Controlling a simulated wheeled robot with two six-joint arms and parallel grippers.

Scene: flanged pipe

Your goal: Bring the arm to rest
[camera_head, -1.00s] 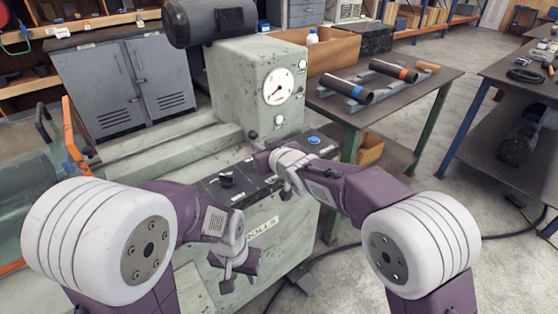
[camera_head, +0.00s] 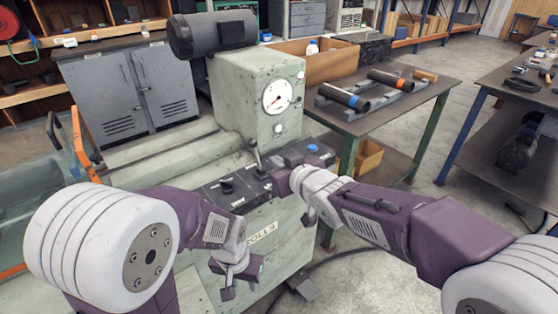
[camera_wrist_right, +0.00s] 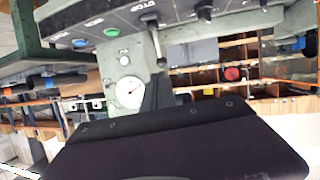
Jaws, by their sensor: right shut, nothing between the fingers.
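My right gripper (camera_head: 283,181) is shut and empty. In the head view it is by the front of the dark control panel (camera_head: 258,185) of the green machine (camera_head: 228,92); I cannot tell the exact gap. In the right wrist view the dark gripper body (camera_wrist_right: 175,145) fills the bottom, with the panel upside down above it. My left gripper (camera_head: 238,272) hangs low before the machine's front, with nothing visible in it. Its finger gap is not clear. The right arm (camera_head: 385,222) reaches in from the lower right.
The panel carries a lever (camera_head: 256,158), a knob (camera_head: 227,186) and a blue button (camera_head: 312,148). A round gauge (camera_head: 277,98) is above. Right of the machine, a table (camera_head: 400,118) holds two dark pipes on grey supports. Open floor (camera_head: 405,165) lies between the tables.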

